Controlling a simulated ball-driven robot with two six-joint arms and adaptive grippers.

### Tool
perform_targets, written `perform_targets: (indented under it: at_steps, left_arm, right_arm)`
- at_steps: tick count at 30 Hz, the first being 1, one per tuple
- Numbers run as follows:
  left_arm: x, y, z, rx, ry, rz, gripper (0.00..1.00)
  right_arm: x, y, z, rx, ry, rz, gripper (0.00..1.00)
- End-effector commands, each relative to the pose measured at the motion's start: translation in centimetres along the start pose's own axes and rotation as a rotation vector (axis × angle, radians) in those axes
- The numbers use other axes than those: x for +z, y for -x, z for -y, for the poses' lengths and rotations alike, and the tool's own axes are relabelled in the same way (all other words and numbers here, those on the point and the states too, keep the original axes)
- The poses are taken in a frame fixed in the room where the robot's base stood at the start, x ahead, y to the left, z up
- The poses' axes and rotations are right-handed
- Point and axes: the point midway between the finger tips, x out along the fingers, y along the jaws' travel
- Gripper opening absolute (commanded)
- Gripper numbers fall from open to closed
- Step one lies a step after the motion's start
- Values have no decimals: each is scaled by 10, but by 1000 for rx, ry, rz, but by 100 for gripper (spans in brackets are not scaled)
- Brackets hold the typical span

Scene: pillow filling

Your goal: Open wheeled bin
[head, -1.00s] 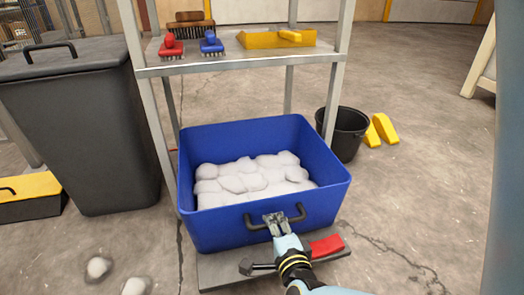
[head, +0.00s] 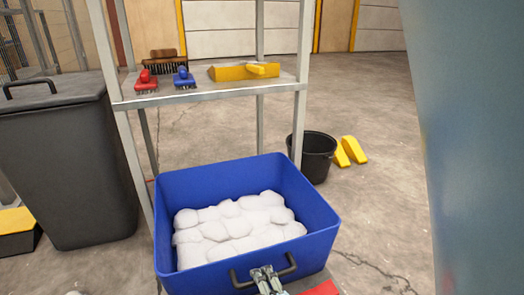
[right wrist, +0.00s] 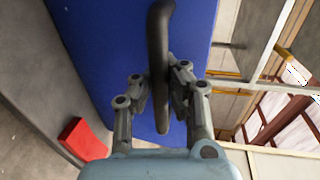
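A tall dark grey bin (head: 70,170) stands at the left of the head view. Its lid (head: 60,95) is down, with a black handle (head: 30,84) on top; no wheels show on it. A blue bin (head: 320,215), open at the top and full of white lumps of filling (head: 235,228), stands in the middle. My right gripper (head: 265,275) is at the black handle (head: 235,277) on its near wall. In the right wrist view the fingers (right wrist: 160,95) close on both sides of this handle (right wrist: 160,40).
A metal shelf (head: 205,94) behind the blue bin holds a red brush (head: 146,83), a blue brush (head: 184,80) and a yellow tray (head: 245,72). A black bucket (head: 313,160) and yellow pieces (head: 350,150) lie right of it.

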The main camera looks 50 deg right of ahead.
Motion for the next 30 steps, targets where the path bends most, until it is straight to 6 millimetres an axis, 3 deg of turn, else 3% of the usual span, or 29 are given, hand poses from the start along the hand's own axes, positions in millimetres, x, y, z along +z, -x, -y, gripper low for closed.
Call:
perform_targets:
  at_steps: [1, 9, 18, 30]
  left_arm:
    - [-1, 0, 0, 0, 0, -1, 40]
    - [-1, -1, 0, 0, 0, -3, 40]
    - [-2, 0, 0, -1, 2, -2, 40]
    - [-1, 0, 0, -1, 1, -1, 40]
  right_arm:
    - [0, 0, 1, -3, -1, -1, 5]
    - [0, 0, 1, -2, 0, 0, 38]
    - [0, 4, 0, 1, 0, 0, 38]
    - [0, 66, -1, 1, -1, -1, 38]
